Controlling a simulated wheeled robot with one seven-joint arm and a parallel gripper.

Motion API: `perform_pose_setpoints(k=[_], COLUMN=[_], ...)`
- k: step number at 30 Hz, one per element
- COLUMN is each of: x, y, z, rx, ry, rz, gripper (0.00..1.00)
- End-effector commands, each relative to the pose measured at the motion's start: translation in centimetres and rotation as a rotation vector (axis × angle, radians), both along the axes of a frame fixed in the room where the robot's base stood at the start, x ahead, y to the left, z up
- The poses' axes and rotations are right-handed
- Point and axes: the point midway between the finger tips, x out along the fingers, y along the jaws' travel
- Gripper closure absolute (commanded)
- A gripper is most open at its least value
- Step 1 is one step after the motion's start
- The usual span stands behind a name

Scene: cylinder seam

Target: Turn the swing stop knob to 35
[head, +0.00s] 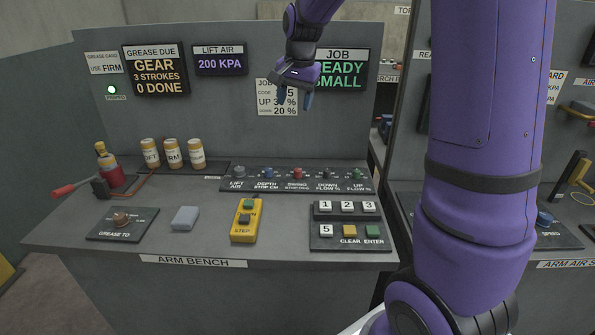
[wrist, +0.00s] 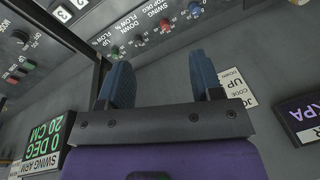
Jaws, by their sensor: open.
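The swing stop knob (head: 297,173) is the red one, in the middle of a row of knobs on a dark strip along the back of the bench. It also shows in the wrist view (wrist: 165,26), upside down with its label, beyond my fingertips. My gripper (head: 294,97) is open and empty, up in front of the back panel and well above the knob row, not touching it. Its two blue fingers stand apart in the wrist view (wrist: 160,65). The knob's pointer and scale are too small to read. A display in the wrist view (wrist: 44,147) reads SWING ARM, 0 DEG, 20 CM.
The blue depth stop knob (head: 268,173) and dark down flow knob (head: 326,173) flank it closely. A keypad (head: 322,230) stands in front at right, a yellow step pendant (head: 243,235) front left. Several bottles stand at back left. A paper card (head: 264,91) hangs behind my gripper.

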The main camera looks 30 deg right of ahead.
Motion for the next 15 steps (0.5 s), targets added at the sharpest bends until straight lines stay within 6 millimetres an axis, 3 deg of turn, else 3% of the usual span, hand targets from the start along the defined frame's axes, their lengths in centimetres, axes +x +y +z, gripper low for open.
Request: perform_pose_setpoints(k=[6,15], x=[6.1,12.0], y=[-3.3,-7.6], z=[-6.4,-16.1], rx=[0.024,0.033], ry=[0.072,0.150], rz=[-0.192,-0.430], gripper=[0.41,0.41])
